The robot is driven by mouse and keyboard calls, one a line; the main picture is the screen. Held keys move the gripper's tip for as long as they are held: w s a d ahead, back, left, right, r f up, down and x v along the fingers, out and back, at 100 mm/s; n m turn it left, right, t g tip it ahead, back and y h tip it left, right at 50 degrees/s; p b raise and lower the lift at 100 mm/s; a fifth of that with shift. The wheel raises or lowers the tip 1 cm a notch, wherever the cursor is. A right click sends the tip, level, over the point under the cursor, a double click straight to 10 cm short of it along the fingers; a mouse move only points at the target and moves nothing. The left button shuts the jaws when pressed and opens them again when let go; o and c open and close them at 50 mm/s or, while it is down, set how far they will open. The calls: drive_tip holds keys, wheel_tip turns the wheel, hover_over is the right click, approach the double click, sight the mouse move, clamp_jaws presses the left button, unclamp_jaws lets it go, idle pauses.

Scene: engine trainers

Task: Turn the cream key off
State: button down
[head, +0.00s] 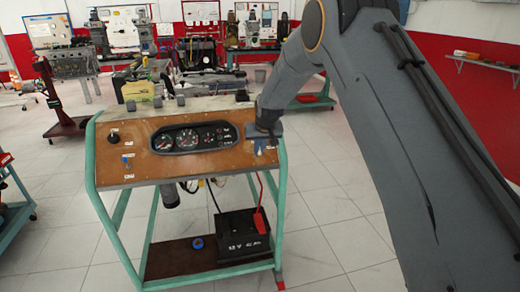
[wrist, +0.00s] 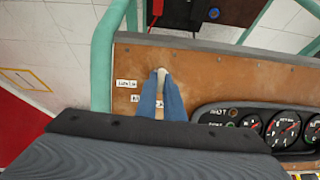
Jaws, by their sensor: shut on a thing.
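The cream key (wrist: 161,74) shows in the wrist view as a small pale piece between the tips of my blue fingers, at the brown instrument panel (wrist: 210,68). My gripper (wrist: 161,84) is shut on it. In the head view my gripper (head: 262,148) is at the right end of the panel (head: 137,175), and I cannot make out the key there. White labels (wrist: 126,83) sit beside the fingers; one is partly covered. The key's exact angle is hard to tell.
A gauge cluster (head: 193,138) is left of my gripper in the head view. A black knob (head: 114,137) and a blue switch (head: 127,160) are at the panel's left. A green frame (head: 93,190) carries the panel. A black battery (head: 236,236) stands below. The floor in front is clear.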

drive_tip(key=shift+n, duration=0.3)
drive_tip(key=c, duration=1.9)
unclamp_jaws()
drive_tip(key=shift+o, duration=0.2)
drive_tip(key=b+v, duration=0.2)
drive_tip(key=v, duration=0.6)
